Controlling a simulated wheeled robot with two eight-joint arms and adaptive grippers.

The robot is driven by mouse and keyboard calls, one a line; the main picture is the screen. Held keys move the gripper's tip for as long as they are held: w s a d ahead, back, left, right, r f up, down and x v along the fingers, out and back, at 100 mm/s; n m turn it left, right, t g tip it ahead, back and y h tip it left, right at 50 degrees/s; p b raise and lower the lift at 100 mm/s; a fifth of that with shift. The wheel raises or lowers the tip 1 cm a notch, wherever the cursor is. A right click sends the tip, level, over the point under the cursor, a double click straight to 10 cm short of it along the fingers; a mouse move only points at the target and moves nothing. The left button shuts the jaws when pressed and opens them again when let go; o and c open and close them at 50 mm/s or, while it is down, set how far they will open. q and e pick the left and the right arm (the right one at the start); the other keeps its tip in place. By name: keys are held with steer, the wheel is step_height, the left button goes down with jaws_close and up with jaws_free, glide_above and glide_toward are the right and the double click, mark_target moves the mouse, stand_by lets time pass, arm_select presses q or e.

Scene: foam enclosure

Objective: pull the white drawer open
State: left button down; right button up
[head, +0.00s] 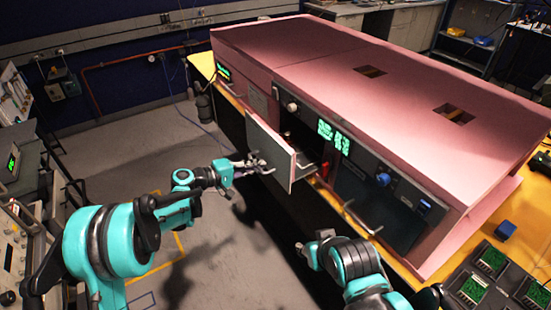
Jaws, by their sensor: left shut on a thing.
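The drawer (270,147) has a pale, pinkish-white front panel and stands pulled out from the long pink cabinet (335,62). A dark gap and part of the drawer's side show behind the front. My left gripper (257,163) is at the outer face of that panel, shut on the drawer handle, which is small and mostly hidden by the fingers.
A dark panel with a blue knob (383,179) and a metal handle (361,219) lies right of the drawer. A small red object (324,166) shows by the opening. Green circuit boards (490,257) lie at lower right. Grey floor (145,165) left of the drawer is free.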

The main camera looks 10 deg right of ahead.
arm_select(q)
steer(key=f+v, duration=0.3)
steer(key=v, duration=1.1)
steer(key=shift+a, duration=0.3)
steer(key=shift+s, duration=0.1)
steer(key=c, duration=1.6)
jaws_free()
steer(key=v, duration=1.2)
